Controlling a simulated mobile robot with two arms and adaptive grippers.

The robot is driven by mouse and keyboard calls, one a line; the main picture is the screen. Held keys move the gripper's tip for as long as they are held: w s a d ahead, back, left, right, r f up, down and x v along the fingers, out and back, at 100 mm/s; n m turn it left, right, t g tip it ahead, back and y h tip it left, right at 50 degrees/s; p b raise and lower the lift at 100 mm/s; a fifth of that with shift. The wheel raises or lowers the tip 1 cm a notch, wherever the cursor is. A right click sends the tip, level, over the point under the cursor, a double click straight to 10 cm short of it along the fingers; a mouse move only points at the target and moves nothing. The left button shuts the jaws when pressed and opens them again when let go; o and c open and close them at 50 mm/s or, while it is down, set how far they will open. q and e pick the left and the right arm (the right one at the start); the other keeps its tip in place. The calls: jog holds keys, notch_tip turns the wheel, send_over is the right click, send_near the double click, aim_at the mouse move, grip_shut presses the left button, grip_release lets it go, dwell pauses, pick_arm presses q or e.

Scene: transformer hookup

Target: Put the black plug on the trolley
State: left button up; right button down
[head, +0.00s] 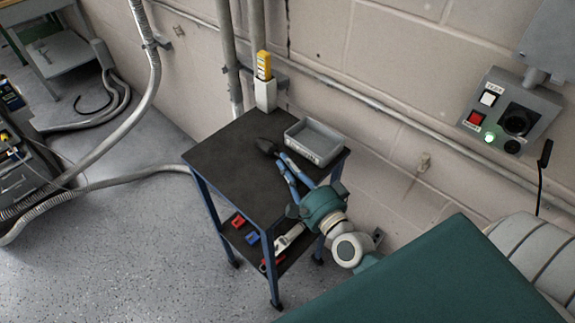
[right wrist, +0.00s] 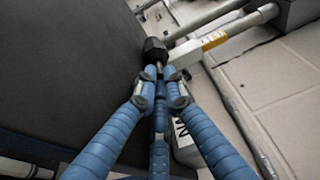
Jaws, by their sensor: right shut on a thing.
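The trolley (head: 222,160) has a dark flat top and blue legs and stands against the wall in the head view. My right gripper (head: 279,158) reaches over the trolley top from the lower right, with its blue fingers closed together. It is shut on the black plug (head: 266,146), which sits at the fingertips over the top. In the right wrist view, the plug (right wrist: 154,48) shows just beyond the fingertips (right wrist: 160,76), close to the dark surface. I cannot tell whether it touches the top. My left gripper is not in view.
A grey open tray (head: 315,151) stands on the trolley's right side, close beside my fingers. A white holder with a yellow device (head: 264,80) is at the back corner. Red and blue items (head: 252,238) lie on the lower shelf. The top's left half is clear. A control box (head: 510,112) hangs on the wall.

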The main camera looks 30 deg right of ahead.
jog(key=shift+s+a+f+b, duration=0.15)
jog(key=shift+f+b, duration=0.15)
jog(key=shift+f, duration=0.2)
jog(key=shift+s+a+f+b, duration=0.15)
jog(key=shift+f+b, duration=0.1)
jog(key=shift+f, duration=0.2)
jog(key=c, duration=1.8)
grip_release()
jog(key=shift+d+f, duration=0.1)
jog(key=shift+c, duration=0.2)
jog(key=shift+r, duration=0.25)
jog(key=shift+r+p, duration=0.45)
jog(key=shift+p, duration=0.2)
jog(key=s, duration=0.2)
jog(key=s+f+b, duration=0.1)
jog(key=s, duration=0.1)
jog(key=shift+f+b, duration=0.1)
jog(key=shift+b, duration=0.2)
jog(key=s+d+r+b, duration=0.1)
jog(key=s, duration=0.6)
jog(key=shift+s, duration=0.25)
jog(key=shift+r, duration=0.15)
